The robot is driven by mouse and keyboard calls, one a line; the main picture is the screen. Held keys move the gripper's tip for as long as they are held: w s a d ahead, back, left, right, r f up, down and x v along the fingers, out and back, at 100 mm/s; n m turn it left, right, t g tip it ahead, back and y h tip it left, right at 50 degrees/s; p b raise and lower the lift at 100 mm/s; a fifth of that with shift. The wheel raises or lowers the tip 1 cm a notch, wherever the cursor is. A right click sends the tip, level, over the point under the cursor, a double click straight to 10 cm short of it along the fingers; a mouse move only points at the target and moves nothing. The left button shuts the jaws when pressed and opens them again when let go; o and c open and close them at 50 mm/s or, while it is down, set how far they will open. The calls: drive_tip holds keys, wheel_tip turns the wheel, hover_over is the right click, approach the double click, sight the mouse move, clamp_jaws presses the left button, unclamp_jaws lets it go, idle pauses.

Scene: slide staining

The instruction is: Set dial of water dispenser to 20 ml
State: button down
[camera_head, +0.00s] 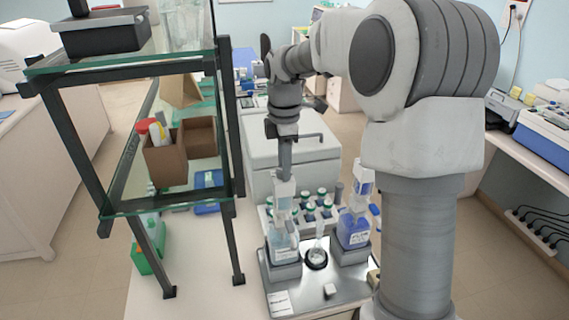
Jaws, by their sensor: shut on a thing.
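Two bottle-top dispensers stand on a grey metal tray (313,296). The left dispenser (284,242) has a clear bottle with pale liquid and a white pump head (284,196); it appears to be the water dispenser. The right dispenser (354,229) holds blue liquid. My gripper (285,177) points down from above and is shut at the top of the left dispenser's head. The dial and its marks are too small to read, and the fingertips are hard to make out.
A small beaker (317,256) stands between the dispensers. Behind them is a rack of several green-capped bottles (311,205). A glass-shelved stand (233,150) with a brown box (166,160) is close on the left. My arm hides much of the right side.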

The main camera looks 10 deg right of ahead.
drive_tip(key=c, duration=0.5)
unclamp_jaws()
drive_tip(key=shift+r, duration=0.15)
wheel_tip(320, 180, up, 17)
drive_tip(key=shift+r, duration=0.1)
idle(0.4)
drive_tip(key=s+f+m+t+b, duration=0.2)
drive_tip(key=s+f+m, duration=0.4)
drive_tip(key=s, duration=0.2)
drive_tip(key=s+f+m+t+b, duration=0.1)
drive_tip(key=s+f+m+b, duration=0.1)
drive_tip(key=s+f+m, duration=0.4)
drive_tip(key=s+f+m+t+b, duration=0.2)
drive_tip(key=s+f+m, duration=0.3)
drive_tip(key=s, duration=0.7)
drive_tip(key=shift+s+a+f+m+t+b, duration=0.15)
drive_tip(key=shift+a+f+m+t+b, duration=0.2)
drive_tip(key=shift+m+b, duration=0.2)
